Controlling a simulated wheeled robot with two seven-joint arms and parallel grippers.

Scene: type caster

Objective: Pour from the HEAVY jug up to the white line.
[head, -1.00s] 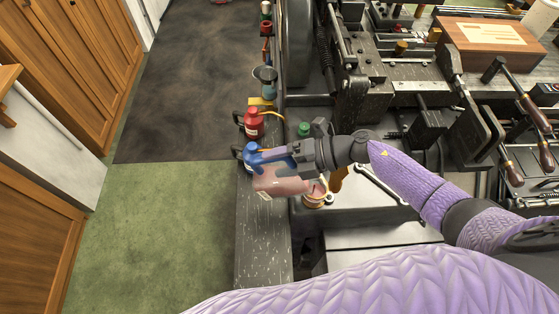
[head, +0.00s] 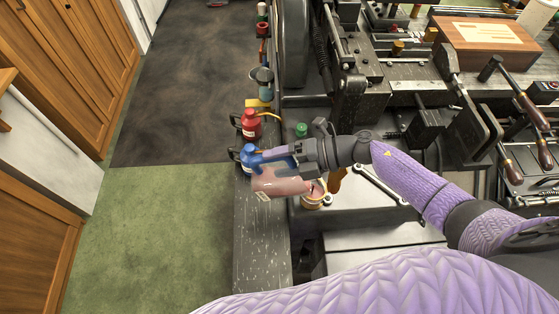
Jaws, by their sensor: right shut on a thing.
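My right gripper (head: 294,157) is shut on a jug (head: 280,184) with a see-through pinkish body and a pale label. The jug lies tipped nearly on its side, its mouth end toward the right. A small cup (head: 313,201) with an orange-tan rim stands under that end, with pinkish content showing. I cannot make out a stream or a white line. Blue parts (head: 262,158) show at the gripper's fingers; I cannot tell how much belongs to the held jug and how much to a blue container behind it. My left gripper is out of view.
A red jug (head: 251,124) stands on the narrow dark bench (head: 262,235), with a funnel-like vessel (head: 262,78) farther back. A green cap (head: 302,130) shows behind my gripper. Machinery (head: 400,90) fills the right. The bench's near end is clear.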

